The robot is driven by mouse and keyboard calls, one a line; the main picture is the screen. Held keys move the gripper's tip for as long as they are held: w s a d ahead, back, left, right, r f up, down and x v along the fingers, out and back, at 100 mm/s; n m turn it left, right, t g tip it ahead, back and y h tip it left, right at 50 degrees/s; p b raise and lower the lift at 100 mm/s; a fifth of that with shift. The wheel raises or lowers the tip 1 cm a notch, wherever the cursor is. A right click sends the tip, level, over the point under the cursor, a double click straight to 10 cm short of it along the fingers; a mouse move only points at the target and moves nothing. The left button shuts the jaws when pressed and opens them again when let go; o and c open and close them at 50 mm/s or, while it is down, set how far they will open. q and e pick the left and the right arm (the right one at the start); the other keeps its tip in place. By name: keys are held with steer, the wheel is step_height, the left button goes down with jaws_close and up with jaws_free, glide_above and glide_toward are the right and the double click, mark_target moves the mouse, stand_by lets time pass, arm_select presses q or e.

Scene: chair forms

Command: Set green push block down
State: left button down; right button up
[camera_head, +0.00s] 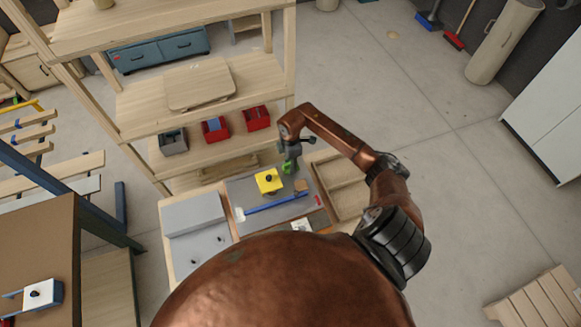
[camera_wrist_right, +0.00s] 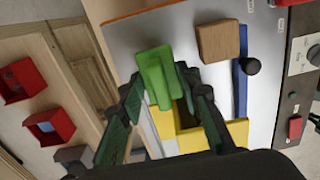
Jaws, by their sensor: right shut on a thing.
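The green push block (camera_wrist_right: 156,75) is between the fingers of my right gripper (camera_wrist_right: 155,95), which is shut on it. In the head view my right gripper (camera_head: 289,165) hangs over the far side of the grey work plate, with the green block (camera_head: 288,168) small at its tips. A yellow block with a black knob (camera_head: 268,181) lies on the plate just left of and nearer than the gripper; part of a yellow piece (camera_wrist_right: 205,134) shows behind the fingers in the wrist view. Whether the green block touches the plate I cannot tell. My left gripper is not in view.
A small wooden block (camera_wrist_right: 218,42) and a blue bar (camera_head: 280,205) lie on the grey plate (camera_head: 240,190). A wooden tray (camera_head: 340,180) is to the right. A shelf with red bins (camera_head: 257,117) stands behind. A control panel with a red button (camera_wrist_right: 295,127) borders the plate.

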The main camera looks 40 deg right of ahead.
step_height(320, 180, down, 3)
steer(key=shift+w+p, duration=0.15)
steer(key=shift+p, duration=0.55)
steer(key=shift+d+f, duration=0.1)
steer(key=shift+f, duration=0.15)
steer(key=shift+f, duration=0.15)
steer(key=o, duration=1.2)
steer(key=shift+c, duration=0.2)
steer(key=shift+r, duration=0.4)
step_height(320, 180, up, 12)
steer(key=b, duration=0.3)
steer(key=shift+f, duration=0.2)
